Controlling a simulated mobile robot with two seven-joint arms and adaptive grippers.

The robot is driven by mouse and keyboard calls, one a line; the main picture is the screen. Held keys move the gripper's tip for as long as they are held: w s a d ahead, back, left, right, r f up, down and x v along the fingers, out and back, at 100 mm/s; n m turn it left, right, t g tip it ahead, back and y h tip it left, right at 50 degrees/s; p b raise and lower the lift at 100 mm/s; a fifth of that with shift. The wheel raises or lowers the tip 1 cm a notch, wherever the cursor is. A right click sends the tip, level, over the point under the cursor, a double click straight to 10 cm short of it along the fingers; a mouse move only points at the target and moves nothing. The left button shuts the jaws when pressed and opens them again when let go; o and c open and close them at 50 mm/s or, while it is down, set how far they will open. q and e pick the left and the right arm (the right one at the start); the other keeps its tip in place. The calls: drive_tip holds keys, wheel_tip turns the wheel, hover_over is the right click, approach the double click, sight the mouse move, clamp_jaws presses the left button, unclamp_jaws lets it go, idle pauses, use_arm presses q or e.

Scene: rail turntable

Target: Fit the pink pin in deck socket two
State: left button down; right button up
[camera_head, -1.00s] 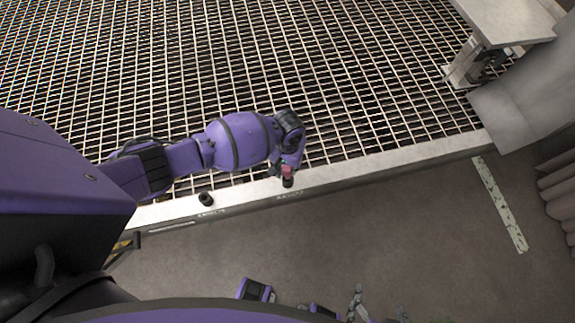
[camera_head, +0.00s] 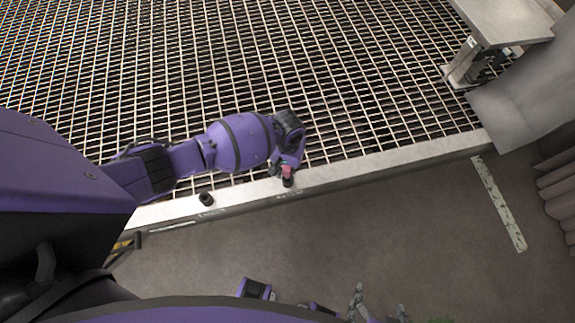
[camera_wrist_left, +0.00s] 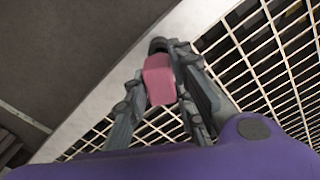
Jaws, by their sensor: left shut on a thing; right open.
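The pink pin (camera_head: 287,169) is held by my left gripper (camera_head: 284,168) over the pale edge strip of the deck. In the left wrist view the pin (camera_wrist_left: 159,82) sits between the two grey fingers of my left gripper (camera_wrist_left: 162,72). A black round socket (camera_head: 288,182) shows just past the pin's end; it also shows in the left wrist view (camera_wrist_left: 158,45). I cannot tell whether the pin's tip is in the socket or only above it. Another black socket (camera_head: 206,198) stands empty-handed on the strip to the left. My right gripper (camera_head: 380,304) is open, low in the picture.
The pale edge strip (camera_head: 380,166) runs along the metal grating (camera_head: 380,90). Markings on the strip by the sockets are too small to read. A grey bench-like structure (camera_head: 505,22) stands at the upper right. The floor (camera_head: 400,230) in front is clear.

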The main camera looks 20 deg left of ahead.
drive_tip(key=shift+w+a+r, duration=0.1)
drive_tip(key=shift+w+r, duration=0.25)
drive_tip(key=shift+w, duration=0.3)
use_arm(q)
drive_tip(key=shift+f, duration=0.15)
use_arm(e)
drive_tip(key=shift+s+f, duration=0.15)
use_arm(q)
drive_tip(key=shift+f, duration=0.65)
use_arm(e)
drive_tip(key=shift+s+f, duration=0.5)
drive_tip(key=shift+s, duration=0.15)
use_arm(q)
drive_tip(key=shift+f+b, duration=0.45)
drive_tip(key=shift+b, duration=0.05)
use_arm(e)
drive_tip(key=shift+f, duration=0.3)
use_arm(q)
drive_tip(key=shift+f, duration=0.4)
use_arm(e)
drive_tip(key=shift+w+f, duration=0.2)
use_arm(q)
drive_tip(key=shift+f+b, duration=0.3)
drive_tip(key=shift+b, duration=0.15)
use_arm(e)
drive_tip(key=shift+s+f, duration=0.2)
drive_tip(key=shift+f, duration=0.05)
